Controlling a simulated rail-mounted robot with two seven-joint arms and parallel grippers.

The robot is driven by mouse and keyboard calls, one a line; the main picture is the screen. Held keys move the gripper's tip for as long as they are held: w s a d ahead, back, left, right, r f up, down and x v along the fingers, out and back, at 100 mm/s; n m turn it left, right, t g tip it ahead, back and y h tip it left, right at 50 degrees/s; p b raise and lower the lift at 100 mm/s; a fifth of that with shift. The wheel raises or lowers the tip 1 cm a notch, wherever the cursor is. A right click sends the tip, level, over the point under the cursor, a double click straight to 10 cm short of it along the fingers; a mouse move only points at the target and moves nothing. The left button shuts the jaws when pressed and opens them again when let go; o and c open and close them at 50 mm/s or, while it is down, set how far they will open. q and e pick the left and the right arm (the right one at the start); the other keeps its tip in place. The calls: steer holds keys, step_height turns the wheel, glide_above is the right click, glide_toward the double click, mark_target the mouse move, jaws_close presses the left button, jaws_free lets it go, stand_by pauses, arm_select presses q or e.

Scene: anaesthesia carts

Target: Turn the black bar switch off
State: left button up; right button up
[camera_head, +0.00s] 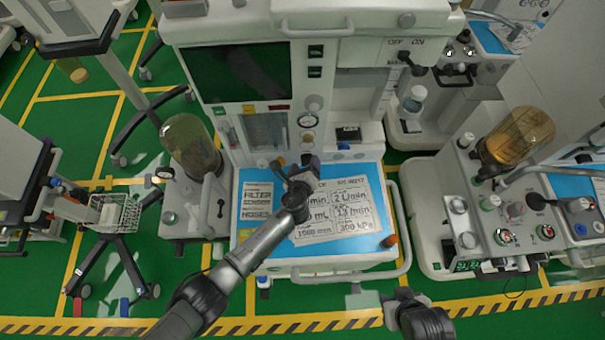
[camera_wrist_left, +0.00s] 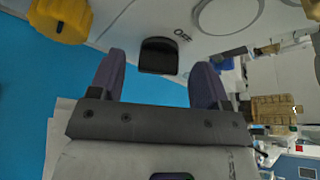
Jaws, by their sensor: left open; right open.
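In the left wrist view a black bar switch (camera_wrist_left: 158,56) sticks out from a white panel beside the letters "OFF". It lies just beyond and between the fingertips of my open left gripper (camera_wrist_left: 160,78), with visible gaps on both sides. In the head view my left gripper (camera_head: 298,168) is at the front of the middle cart, above its blue worktop (camera_head: 248,232), and hides what is right behind it. A black lever (camera_head: 408,62) sits under "OFF ON" at the cart's upper right; I cannot tell whether it is the same switch. My right gripper (camera_head: 404,298) is open and empty at the bottom.
A yellow knob (camera_wrist_left: 60,18) is left of the switch in the left wrist view. The cart has a dark screen (camera_head: 245,72), an amber canister (camera_head: 190,146) and a printed sheet (camera_head: 340,210) on the worktop. Another cart (camera_head: 450,165) stands at right.

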arm_select(q)
steer(key=shift+s+a+r, duration=0.1)
steer(key=shift+s+r, duration=0.05)
steer(key=shift+s, duration=0.25)
steer(key=p+v, duration=0.2)
steer(key=v, duration=0.9)
steer(key=shift+s, duration=0.2)
steer(key=shift+s+a+r, duration=0.1)
steer(key=shift+s+r, duration=0.05)
steer(key=shift+s, duration=0.5)
steer(key=shift+c, duration=0.4)
